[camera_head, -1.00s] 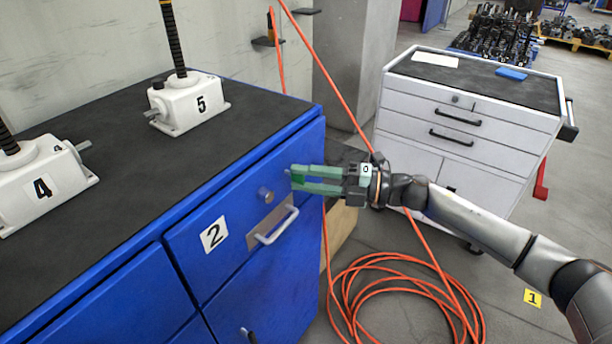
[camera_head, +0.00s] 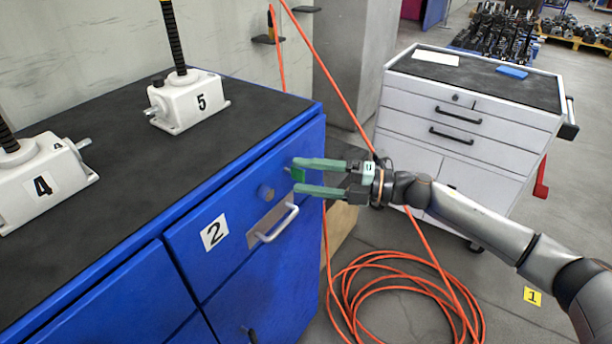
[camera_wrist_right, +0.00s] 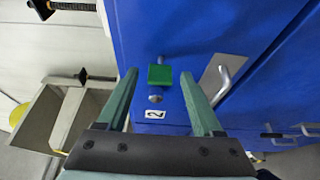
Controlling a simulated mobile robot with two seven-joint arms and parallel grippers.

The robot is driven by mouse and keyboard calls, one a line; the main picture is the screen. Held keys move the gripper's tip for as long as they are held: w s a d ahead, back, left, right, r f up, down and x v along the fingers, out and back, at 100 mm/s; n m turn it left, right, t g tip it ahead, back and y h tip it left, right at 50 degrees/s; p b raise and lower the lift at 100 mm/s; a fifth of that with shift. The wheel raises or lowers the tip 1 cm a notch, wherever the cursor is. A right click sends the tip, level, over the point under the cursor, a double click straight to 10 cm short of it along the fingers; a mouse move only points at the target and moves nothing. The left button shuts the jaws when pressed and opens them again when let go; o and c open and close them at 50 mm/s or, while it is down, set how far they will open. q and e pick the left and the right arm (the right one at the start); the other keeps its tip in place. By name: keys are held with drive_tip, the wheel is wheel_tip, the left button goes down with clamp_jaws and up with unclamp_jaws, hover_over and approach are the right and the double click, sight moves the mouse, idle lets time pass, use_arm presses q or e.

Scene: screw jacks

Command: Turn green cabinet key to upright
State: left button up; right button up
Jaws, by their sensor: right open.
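The green cabinet key (camera_head: 297,174) sticks out from the front of the blue cabinet (camera_head: 200,230), at the drawer beside the label 2. In the right wrist view the key (camera_wrist_right: 160,76) shows as a green square. My right gripper (camera_head: 296,177) is open in front of the drawer, with one finger on each side of the key. In the wrist view the fingers stand apart from the key, with a gap on both sides. The key's exact angle is hard to tell. My left gripper is not in view.
A round knob (camera_head: 266,193) and a drawer handle (camera_head: 277,223) are close by the key. White screw jacks 4 (camera_head: 42,180) and 5 (camera_head: 188,103) stand on the cabinet top. An orange hose (camera_head: 400,300) lies coiled on the floor. A grey tool cabinet (camera_head: 470,120) stands at right.

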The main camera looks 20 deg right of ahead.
drive_tip(key=b+v, duration=0.1)
drive_tip(key=v, duration=1.1)
drive_tip(key=shift+d, duration=0.1)
